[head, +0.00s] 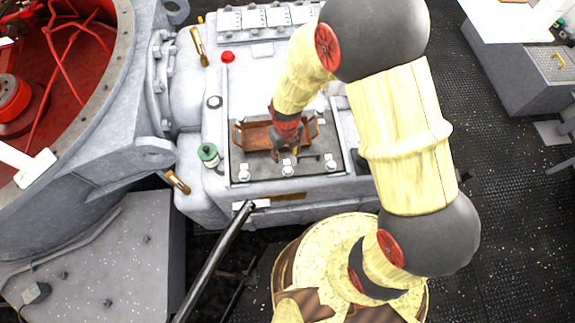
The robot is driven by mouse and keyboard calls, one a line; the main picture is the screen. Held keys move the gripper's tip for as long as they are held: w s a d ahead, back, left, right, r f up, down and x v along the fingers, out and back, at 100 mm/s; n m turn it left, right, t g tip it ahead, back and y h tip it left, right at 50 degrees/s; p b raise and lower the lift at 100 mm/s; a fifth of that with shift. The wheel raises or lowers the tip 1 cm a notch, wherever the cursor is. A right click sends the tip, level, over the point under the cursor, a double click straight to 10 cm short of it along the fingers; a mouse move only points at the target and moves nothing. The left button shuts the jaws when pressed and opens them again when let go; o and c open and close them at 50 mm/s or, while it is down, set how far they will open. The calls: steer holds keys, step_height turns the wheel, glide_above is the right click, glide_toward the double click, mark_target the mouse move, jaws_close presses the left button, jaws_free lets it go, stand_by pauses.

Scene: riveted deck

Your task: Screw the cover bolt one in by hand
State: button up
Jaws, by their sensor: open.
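A dark rectangular cover plate (262,170) lies on top of the pale grey housing. A light-headed bolt stands at its front left corner (244,173), and another stands near its front right (331,164). I cannot tell which is cover bolt one. My gripper (287,157) points down over the front middle of the plate, between these two bolts. It is open. Its fingers and the arm hide what lies directly beneath, so I cannot tell whether a bolt is between them. A brown tray (250,135) sits on the plate behind my gripper.
A dark bar (215,262) rises in front of the housing. A large red-lined ring (105,90) fills the left. Dark deck (500,220) is open at right.

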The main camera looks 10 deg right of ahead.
mark_target(288, 170)
steer(key=f+n+b, duration=0.1)
steer(key=n+b, duration=0.2)
steer(key=n, duration=0.8)
steer(key=n+b, duration=0.4)
steer(key=n, duration=0.6)
steer(key=f+n+b, duration=0.1)
steer(key=n+b, duration=0.2)
steer(key=n, duration=0.8)
steer(key=shift+d+f+n+b, duration=0.2)
steer(key=shift+f+n+b, duration=0.1)
steer(key=n, duration=0.4)
steer(key=shift+s+d, duration=0.1)
steer(key=shift+s, duration=0.25)
steer(key=n, duration=0.4)
steer(key=shift+s+d+n, duration=0.1)
steer(key=shift+s+n, duration=0.1)
steer(key=shift+n, duration=0.1)
steer(key=n, duration=0.3)
steer(key=shift+s, duration=0.1)
steer(key=shift+n, duration=0.3)
steer(key=shift+f+b, duration=1.35)
steer(key=shift+f, duration=2.65)
